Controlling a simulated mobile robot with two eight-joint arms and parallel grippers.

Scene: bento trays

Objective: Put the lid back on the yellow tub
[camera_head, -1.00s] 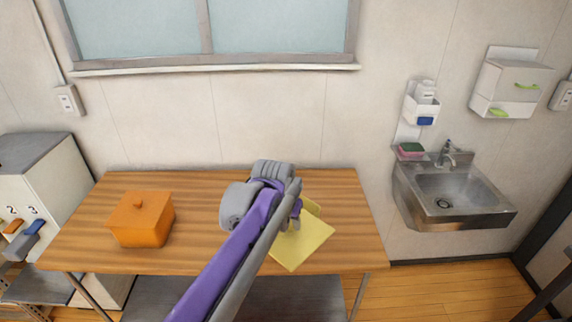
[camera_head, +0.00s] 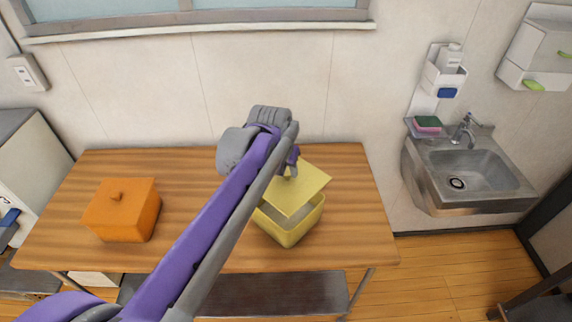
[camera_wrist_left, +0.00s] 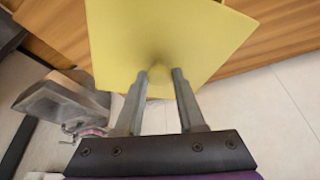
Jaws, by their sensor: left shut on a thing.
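The yellow tub (camera_head: 289,233) stands on the wooden table, right of the table's middle, with its open top partly showing. The yellow lid (camera_head: 302,189) is held above it, tilted and turned against the tub's rim, covering part of the opening. Whether it touches the rim I cannot tell. My left gripper (camera_head: 291,168) is shut on the lid near its top middle, mostly hidden by my arm in the head view. In the left wrist view the lid (camera_wrist_left: 165,35) fills the area beyond the two fingers (camera_wrist_left: 160,75), which close on its handle. My right gripper is not in view.
An orange lidded tub (camera_head: 122,212) stands on the left of the wooden table (camera_head: 60,240). Bare table lies between the two tubs. A metal sink (camera_head: 470,180) is on the wall to the right, apart from the table.

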